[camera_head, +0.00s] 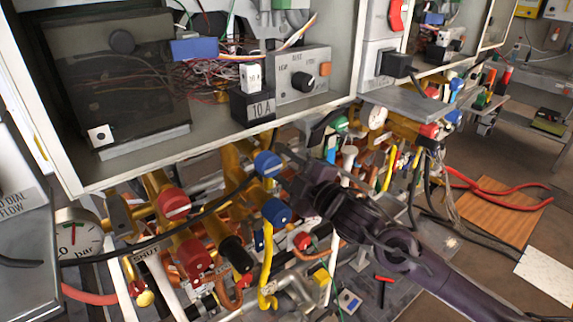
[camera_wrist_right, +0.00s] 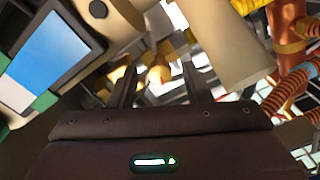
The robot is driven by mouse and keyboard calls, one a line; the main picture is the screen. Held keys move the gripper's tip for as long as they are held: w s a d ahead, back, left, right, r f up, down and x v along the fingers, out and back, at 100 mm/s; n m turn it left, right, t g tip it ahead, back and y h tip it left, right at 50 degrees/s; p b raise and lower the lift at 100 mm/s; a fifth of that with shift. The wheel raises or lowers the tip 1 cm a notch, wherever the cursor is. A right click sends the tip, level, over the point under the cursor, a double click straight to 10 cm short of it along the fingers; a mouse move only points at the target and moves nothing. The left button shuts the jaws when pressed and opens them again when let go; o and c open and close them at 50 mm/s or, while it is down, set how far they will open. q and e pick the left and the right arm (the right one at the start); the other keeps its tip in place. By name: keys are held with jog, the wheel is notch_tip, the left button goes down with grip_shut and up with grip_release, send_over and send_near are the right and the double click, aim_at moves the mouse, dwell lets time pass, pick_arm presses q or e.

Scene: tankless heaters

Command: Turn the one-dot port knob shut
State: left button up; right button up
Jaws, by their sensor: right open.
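Under the open heater cabinet is a row of pipes with knobs: an upper red knob (camera_head: 173,203), a lower red knob (camera_head: 193,257), an upper blue knob (camera_head: 268,163), a lower blue knob (camera_head: 277,211) and a black knob (camera_head: 236,252). I cannot make out dots on these knobs. A white tag with one black dot (camera_head: 101,135) is at the cabinet's lower left. My right gripper (camera_head: 285,158) is beside the blue knobs, on their right. In the wrist view its two fingers (camera_wrist_right: 160,82) are apart, with blurred yellow-orange fittings beyond. My left gripper is out of view.
A black cable (camera_head: 130,250) crosses in front of the pipes. A pressure dial (camera_head: 73,234) and a "SHUT" label (camera_head: 147,254) are at the left. A yellow hose (camera_head: 266,265) hangs below the lower blue knob. More valves and hoses crowd the right.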

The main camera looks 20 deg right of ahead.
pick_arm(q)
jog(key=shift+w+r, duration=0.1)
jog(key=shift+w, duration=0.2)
pick_arm(e)
jog(key=shift+w+a, duration=0.1)
jog(key=shift+w, duration=0.15)
grip_shut()
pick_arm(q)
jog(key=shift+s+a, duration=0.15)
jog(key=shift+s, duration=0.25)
